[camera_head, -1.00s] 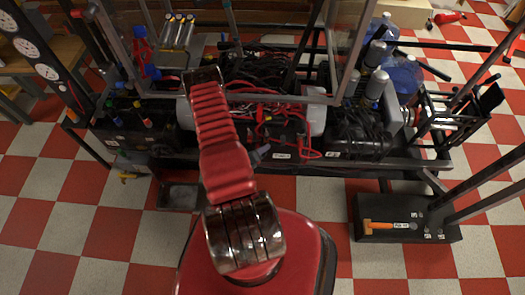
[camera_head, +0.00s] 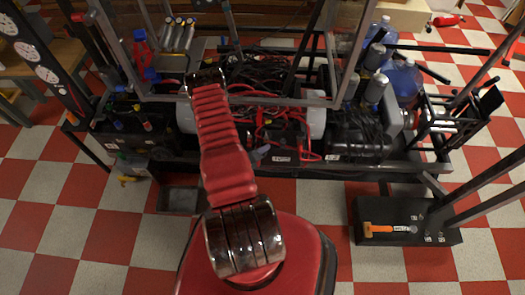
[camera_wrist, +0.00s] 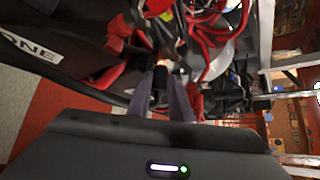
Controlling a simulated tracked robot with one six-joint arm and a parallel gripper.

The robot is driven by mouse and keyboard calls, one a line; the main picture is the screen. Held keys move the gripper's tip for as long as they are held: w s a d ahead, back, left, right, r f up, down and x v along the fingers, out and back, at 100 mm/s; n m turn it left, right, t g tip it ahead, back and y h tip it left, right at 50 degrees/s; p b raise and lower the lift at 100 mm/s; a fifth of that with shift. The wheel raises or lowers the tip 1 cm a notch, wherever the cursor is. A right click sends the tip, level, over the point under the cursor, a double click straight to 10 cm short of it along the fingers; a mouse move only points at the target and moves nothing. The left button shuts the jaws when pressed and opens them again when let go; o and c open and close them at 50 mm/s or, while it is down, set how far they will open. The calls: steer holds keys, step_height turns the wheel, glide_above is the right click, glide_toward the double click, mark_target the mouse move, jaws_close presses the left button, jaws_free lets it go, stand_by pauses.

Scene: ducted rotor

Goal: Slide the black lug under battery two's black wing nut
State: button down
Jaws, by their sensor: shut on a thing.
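In the wrist view my gripper (camera_wrist: 168,100) is shut on a small black piece with a coppery tip (camera_wrist: 160,82), which looks like the black lug. Its tip is close to dark and red parts ahead, and I cannot tell whether it touches them. In the head view my red arm covers part of the bench, and the lug cannot be picked out there.
Red cables (camera_wrist: 214,50) loop just ahead of the gripper in the wrist view. A metal frame (camera_head: 250,101) crosses the crowded bench in the head view. Checkered floor is clear in front.

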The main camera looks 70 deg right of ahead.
steer(key=shift+d, duration=0.15)
steer(key=c, duration=1.5)
jaws_free()
steer(key=v, duration=1.3)
steer(key=shift+w+a+r, duration=0.15)
steer(key=shift+w+a, duration=0.05)
steer(key=shift+a, duration=0.15)
